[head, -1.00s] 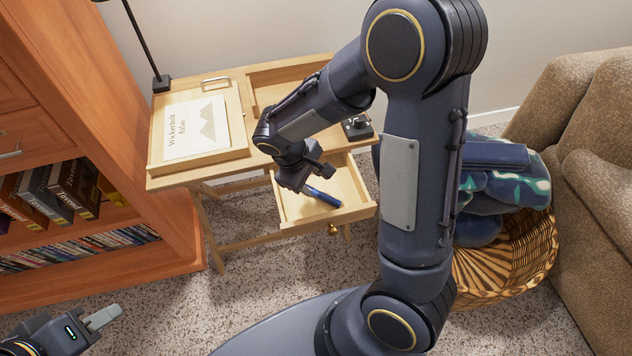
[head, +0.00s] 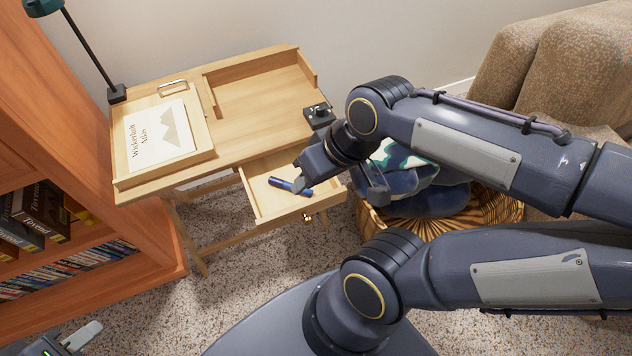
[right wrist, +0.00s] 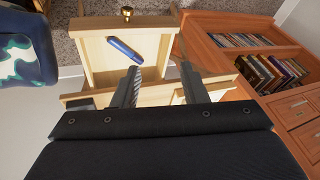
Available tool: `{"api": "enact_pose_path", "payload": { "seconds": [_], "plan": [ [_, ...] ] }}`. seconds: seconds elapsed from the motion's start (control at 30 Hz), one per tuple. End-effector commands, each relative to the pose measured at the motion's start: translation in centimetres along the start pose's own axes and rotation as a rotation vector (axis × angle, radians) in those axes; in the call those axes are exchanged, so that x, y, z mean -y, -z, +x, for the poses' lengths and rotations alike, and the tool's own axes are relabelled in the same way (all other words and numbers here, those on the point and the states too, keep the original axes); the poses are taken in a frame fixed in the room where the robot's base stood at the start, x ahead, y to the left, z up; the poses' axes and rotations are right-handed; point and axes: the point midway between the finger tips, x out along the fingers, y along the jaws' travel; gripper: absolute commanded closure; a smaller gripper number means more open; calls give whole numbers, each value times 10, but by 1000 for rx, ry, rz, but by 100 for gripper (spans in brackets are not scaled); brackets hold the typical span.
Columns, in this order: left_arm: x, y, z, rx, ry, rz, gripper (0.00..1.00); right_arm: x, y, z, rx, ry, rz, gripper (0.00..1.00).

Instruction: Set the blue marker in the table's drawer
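The blue marker (head: 287,185) lies in the open drawer (head: 262,203) of the wooden table (head: 245,110). In the right wrist view the marker (right wrist: 125,49) lies slantwise inside the drawer (right wrist: 100,65), beyond the fingertips and apart from them. My right gripper (head: 311,183) is over the drawer; its two fingers (right wrist: 161,74) are spread with nothing between them. In the head view it overlaps the marker's right end. My left gripper (head: 82,338) is at the bottom left corner, partly cut off; its opening cannot be made out.
An atlas (head: 160,135) lies on the table's left part, and a small black object (head: 318,114) is at its right edge. A black-stemmed lamp (head: 90,55) stands at the back left. A bookcase (head: 150,240) is left; a wicker basket (head: 500,210) and brown sofa (head: 570,60) are right.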

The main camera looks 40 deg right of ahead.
Motion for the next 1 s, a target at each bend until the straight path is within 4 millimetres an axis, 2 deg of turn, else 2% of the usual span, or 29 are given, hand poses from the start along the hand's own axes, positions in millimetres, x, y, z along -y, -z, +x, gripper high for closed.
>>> {"api": "enact_pose_path", "payload": {
  "seconds": [0.2,0.53,0.67,0.77,1.0],
  "plan": [
    [0,0,0,0,0,0,70,11,-18,-14,-139,69,95,61],
    [0,0,0,0,0,0,70,12,-20,-15,-152,77,104,61],
    [-4,4,-8,0,0,0,70,15,-16,-24,-152,77,104,61],
    [-12,13,-25,0,0,0,70,21,-10,-42,-152,77,104,61],
    [-43,47,-93,-1,0,0,70,43,17,-117,-152,77,104,61]
  ]
}}
